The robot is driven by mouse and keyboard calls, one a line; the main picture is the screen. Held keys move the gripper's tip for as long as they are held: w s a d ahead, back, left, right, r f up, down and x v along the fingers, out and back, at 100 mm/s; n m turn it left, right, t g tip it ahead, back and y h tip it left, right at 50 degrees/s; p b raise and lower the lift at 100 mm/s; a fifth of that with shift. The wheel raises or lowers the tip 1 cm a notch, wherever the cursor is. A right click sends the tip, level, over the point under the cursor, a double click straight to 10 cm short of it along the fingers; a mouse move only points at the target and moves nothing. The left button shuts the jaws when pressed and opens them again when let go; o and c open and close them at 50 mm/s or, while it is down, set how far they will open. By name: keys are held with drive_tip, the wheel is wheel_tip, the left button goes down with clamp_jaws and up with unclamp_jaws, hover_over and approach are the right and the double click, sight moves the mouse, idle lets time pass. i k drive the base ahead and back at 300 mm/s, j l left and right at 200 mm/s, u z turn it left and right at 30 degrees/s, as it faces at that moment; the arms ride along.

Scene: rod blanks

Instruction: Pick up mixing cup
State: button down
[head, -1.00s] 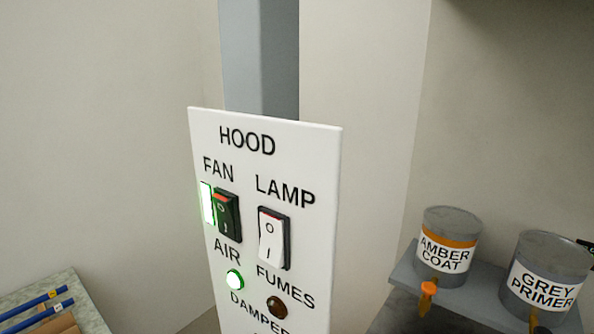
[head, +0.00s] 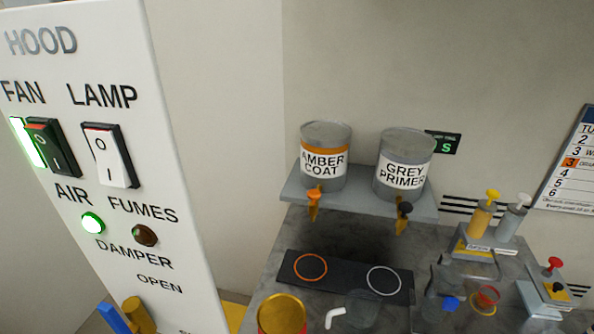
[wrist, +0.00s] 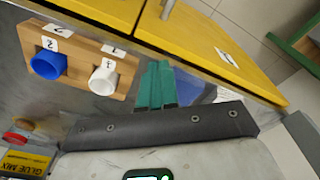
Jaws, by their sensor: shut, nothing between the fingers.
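A see-through cup (head: 362,312) with a white handle (head: 335,317) stands at the bottom middle of the head view, in front of the dark ringed mat; its lower part is cut off. My gripper (wrist: 159,66) shows in the wrist view as two teal fingers close together, shut and empty. It points toward a yellow-fronted cabinet. No cup shows in the wrist view, and the gripper is not in the head view.
Amber coat (head: 325,160) and grey primer (head: 405,165) cans sit on a shelf above the dark mat (head: 345,280). A white hood panel (head: 110,150) stands left. A wooden block (wrist: 75,62) with blue and white pieces lies beside my gripper in the wrist view.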

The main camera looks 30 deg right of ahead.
sight(488, 296)
drive_tip(key=z, duration=1.25)
